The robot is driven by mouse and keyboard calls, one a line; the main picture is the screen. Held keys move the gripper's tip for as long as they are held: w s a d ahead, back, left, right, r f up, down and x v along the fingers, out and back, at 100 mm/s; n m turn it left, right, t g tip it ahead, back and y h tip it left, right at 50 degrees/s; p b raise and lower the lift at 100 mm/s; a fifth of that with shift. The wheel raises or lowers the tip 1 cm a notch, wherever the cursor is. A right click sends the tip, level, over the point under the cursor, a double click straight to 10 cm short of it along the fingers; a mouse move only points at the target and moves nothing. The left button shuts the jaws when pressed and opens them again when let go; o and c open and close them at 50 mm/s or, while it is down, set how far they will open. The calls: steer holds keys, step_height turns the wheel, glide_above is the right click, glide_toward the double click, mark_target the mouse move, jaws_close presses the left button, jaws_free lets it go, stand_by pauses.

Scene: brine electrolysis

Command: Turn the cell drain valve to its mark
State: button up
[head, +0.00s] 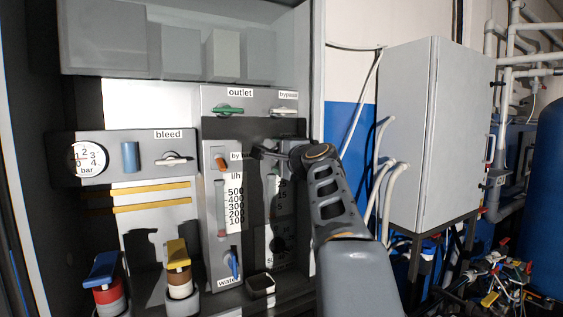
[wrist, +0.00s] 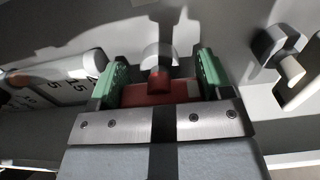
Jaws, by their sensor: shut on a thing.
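My gripper (wrist: 158,78) has green-padded fingers on either side of a red handle (wrist: 160,92) in the wrist view, and is shut on it. A pale round stem or cap (wrist: 158,55) stands at the far side of the handle. No drain label or mark can be read, so I cannot tell the handle's angle against a mark.
A green outlet handle (head: 229,109), a pale bypass handle (head: 283,111) and a bleed handle (head: 174,158) are nearby. An orange handle (head: 220,162) and a blue handle (head: 233,263) sit left of my gripper. A grey handle (wrist: 280,52) is close at right in the wrist view.

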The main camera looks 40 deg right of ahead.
stand_by(0.6)
steer(key=o, duration=0.6)
steer(key=shift+o, duration=0.2)
steer(key=s+a+b, duration=0.2)
steer(key=s+b, duration=0.2)
steer(key=s, duration=0.9)
steer(key=shift+s+b, duration=0.35)
